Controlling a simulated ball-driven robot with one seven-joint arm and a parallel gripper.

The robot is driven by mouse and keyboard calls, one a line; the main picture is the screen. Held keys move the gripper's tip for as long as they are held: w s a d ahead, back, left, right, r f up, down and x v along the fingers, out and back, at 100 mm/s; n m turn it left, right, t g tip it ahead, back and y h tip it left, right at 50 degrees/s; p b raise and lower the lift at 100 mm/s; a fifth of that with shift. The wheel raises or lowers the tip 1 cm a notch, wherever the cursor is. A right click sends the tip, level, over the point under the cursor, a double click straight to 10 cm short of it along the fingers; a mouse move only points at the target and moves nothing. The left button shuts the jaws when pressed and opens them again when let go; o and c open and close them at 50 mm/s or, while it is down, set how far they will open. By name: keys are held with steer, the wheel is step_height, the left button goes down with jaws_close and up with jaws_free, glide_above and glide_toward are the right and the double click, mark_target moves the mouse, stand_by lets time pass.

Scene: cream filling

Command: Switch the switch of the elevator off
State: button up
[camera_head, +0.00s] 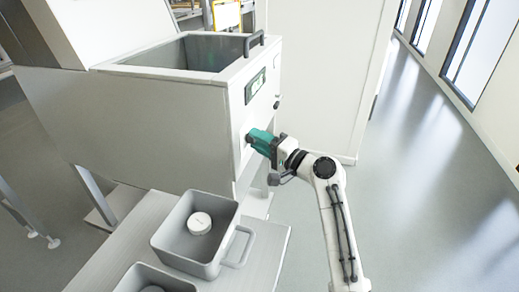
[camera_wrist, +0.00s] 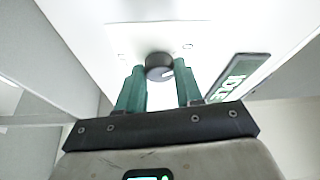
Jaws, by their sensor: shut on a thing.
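The elevator is a large white machine (camera_head: 165,115) with an open hopper on top, at the left of the head view. Its switch is a round dark knob (camera_wrist: 157,61) on the white panel, with a small pale mark at its lower right edge in the wrist view. My gripper (camera_head: 251,137) is at the machine's side panel, its teal fingers pointing at it. In the wrist view my gripper (camera_wrist: 159,73) has one finger on each side of the knob and is shut on it.
A display (camera_head: 255,86) sits above my gripper on the panel; it also shows in the wrist view (camera_wrist: 236,75). A grey bin (camera_head: 172,243) holding a white round item (camera_head: 199,223) stands below. Open floor (camera_head: 420,190) lies to the right.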

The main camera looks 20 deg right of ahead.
steer(key=shift+f, duration=0.15)
stand_by(0.3)
steer(key=o, duration=1)
steer(key=shift+o, duration=0.2)
steer(key=v, duration=1)
steer(key=shift+s+d, duration=0.2)
steer(key=shift+s, duration=0.15)
